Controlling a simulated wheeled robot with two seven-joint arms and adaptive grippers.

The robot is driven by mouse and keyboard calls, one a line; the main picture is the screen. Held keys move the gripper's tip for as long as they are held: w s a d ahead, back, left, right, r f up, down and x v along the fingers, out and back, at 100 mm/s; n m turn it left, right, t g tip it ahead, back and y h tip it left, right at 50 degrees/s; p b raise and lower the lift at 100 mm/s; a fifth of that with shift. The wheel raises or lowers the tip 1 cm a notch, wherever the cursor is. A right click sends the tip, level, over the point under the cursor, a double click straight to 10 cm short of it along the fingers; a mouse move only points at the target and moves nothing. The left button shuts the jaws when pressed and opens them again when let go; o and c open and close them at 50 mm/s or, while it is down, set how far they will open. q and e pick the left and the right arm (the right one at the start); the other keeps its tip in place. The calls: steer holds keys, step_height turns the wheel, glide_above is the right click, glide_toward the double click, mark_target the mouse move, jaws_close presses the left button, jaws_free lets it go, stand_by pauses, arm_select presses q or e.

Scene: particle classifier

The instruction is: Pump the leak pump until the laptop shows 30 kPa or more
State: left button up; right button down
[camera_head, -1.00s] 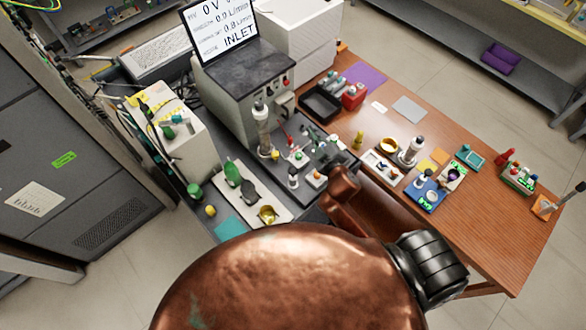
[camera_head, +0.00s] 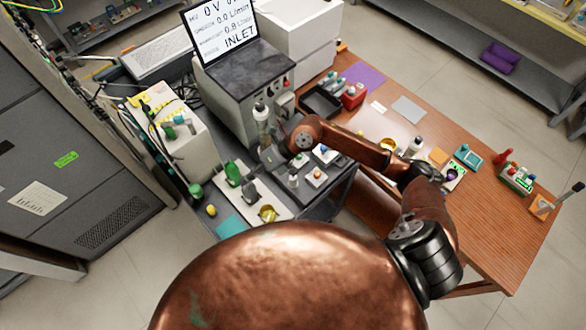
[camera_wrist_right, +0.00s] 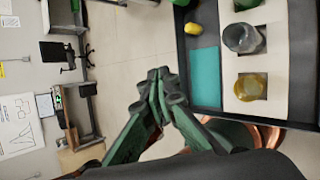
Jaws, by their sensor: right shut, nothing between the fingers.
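The laptop screen (camera_head: 220,25) stands tilted on the grey cabinet at the back. It shows "0 V", flow lines in L/min and "INLET"; I can read no kPa value. I cannot tell for sure which item is the leak pump. My right gripper (camera_head: 270,156) is over the dark bench, right of these items, partly hidden by my wrist. In the right wrist view its green fingers (camera_wrist_right: 157,88) are shut and empty, apart from the tray. My left gripper is not in view.
A yellow cup (camera_head: 268,213) and a teal mat (camera_head: 230,228) lie near the bench's front edge. Small bottles and dishes crowd the wooden table (camera_head: 500,235) at right. Its front right part is clear.

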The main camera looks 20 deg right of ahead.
steer(key=w+d+f+h, duration=0.2)
steer(key=d+f+h, duration=0.25)
steer(key=d, duration=0.45)
steer(key=h, duration=0.4)
glide_toward(294, 170)
steer(key=shift+r, duration=0.3)
steer(key=shift+a+f, duration=0.1)
steer(key=shift+w+a+f+b, duration=0.15)
steer(key=shift+f+b, duration=0.65)
steer(key=shift+f, duration=0.9)
steer(key=shift+w+f+b, duration=0.2)
steer(key=shift+f+b, duration=0.55)
steer(key=shift+f, duration=0.95)
